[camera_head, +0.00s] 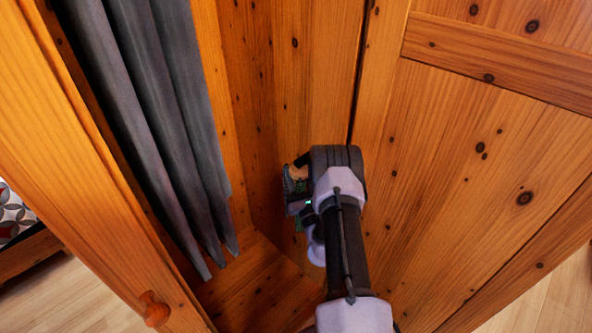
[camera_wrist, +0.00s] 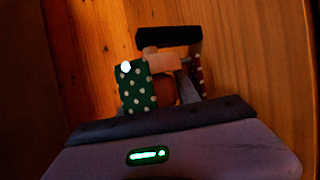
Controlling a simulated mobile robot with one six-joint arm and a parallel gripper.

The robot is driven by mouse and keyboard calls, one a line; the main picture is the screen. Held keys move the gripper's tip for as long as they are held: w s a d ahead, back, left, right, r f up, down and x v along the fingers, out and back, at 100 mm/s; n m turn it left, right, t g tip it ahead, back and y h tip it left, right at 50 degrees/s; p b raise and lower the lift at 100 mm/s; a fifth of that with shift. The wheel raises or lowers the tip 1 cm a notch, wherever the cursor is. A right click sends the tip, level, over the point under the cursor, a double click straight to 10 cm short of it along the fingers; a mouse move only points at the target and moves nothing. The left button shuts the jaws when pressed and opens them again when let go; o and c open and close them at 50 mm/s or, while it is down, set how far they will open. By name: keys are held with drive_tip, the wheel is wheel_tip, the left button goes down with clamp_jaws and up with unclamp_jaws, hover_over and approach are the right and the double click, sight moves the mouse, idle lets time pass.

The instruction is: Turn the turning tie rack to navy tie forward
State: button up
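The turning tie rack (camera_wrist: 165,62) shows in the wrist view, just beyond my gripper (camera_wrist: 165,112), with a pale wooden part in its middle. A green tie with white dots (camera_wrist: 136,90) hangs on its left side, close to my gripper. A dark red dotted tie (camera_wrist: 197,75) shows at the right. In the head view my wrist hides most of the rack, leaving a green dotted bit (camera_head: 300,186).
Several long grey garments (camera_head: 160,120) hang at the left inside the wooden wardrobe. A wooden door with a round knob (camera_head: 154,309) stands at the left. A panelled wooden door (camera_head: 480,150) is close on the right of my arm. The wardrobe floor (camera_head: 250,285) looks clear.

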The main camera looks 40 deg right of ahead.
clamp_jaws()
drive_tip(key=n+t+y+b, duration=0.1)
drive_tip(key=n+y, duration=0.1)
drive_tip(key=y, duration=0.2)
drive_tip(key=shift+f, duration=0.1)
drive_tip(key=n+y, duration=0.1)
drive_tip(key=y, duration=0.1)
drive_tip(key=a+n+y, duration=0.1)
drive_tip(key=y, duration=0.1)
drive_tip(key=shift+w+n+y+b, duration=0.1)
drive_tip(key=shift+n+y+b, duration=0.2)
drive_tip(key=shift+y+b, duration=0.1)
drive_tip(key=o, duration=0.5)
unclamp_jaws()
drive_tip(key=shift+o, duration=0.2)
drive_tip(key=p+v, duration=0.4)
drive_tip(key=v, duration=1.3)
drive_tip(key=shift+f, duration=0.3)
